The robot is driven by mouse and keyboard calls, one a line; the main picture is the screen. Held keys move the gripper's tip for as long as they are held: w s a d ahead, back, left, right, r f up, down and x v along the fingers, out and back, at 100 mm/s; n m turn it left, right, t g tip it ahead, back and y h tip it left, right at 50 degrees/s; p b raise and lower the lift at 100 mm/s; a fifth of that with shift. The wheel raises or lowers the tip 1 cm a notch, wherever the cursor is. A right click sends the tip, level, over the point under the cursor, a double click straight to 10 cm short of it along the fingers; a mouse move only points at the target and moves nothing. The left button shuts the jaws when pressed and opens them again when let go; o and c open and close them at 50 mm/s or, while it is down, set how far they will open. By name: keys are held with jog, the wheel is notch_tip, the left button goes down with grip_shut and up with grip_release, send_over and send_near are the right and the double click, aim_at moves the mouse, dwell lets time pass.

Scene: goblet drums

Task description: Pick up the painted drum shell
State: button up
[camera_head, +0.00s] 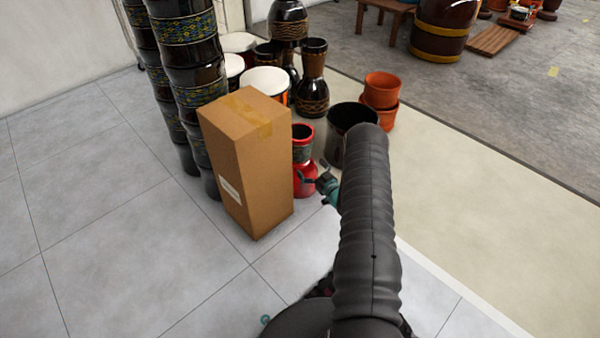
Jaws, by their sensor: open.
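A small red goblet-shaped drum shell (303,180) with a dark painted band stands upright on the floor, just right of a tall cardboard box. Its open top is dark inside, and the box hides part of its left side. My gripper (316,188) is open, with small dark fingers at its lower right. The fingers overlap the red shell's edge in the picture; I cannot tell whether they touch it. My arm hides much of the gripper. Tall stacks of dark shells with painted bands (190,55) stand at the left.
The cardboard box (243,170) stands close on the left. A large dark pot (352,116) is behind my arm, with stacked orange clay pots (382,90) beyond. Dark goblet drums (313,80) and a white-topped drum (265,80) stand behind. Tiled floor at front left is clear.

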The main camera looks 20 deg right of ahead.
aim_at(300, 154)
jog(key=shift+w+a+r+b, duration=0.1)
jog(key=shift+w+a+r, duration=0.1)
jog(key=shift+w, duration=1)
jog(key=shift+w+a+r+b, duration=0.1)
jog(key=shift+w+a, duration=0.15)
jog(key=shift+w, duration=1)
jog(key=shift+w+a+r+b, duration=0.1)
jog(key=shift+w+a, duration=0.1)
jog(key=shift+w, duration=1)
jog(key=c, duration=1.3)
jog(key=shift+r, duration=0.1)
jog(key=c, duration=0.4)
jog(key=shift+o, duration=0.2)
jog(key=shift+r, duration=0.1)
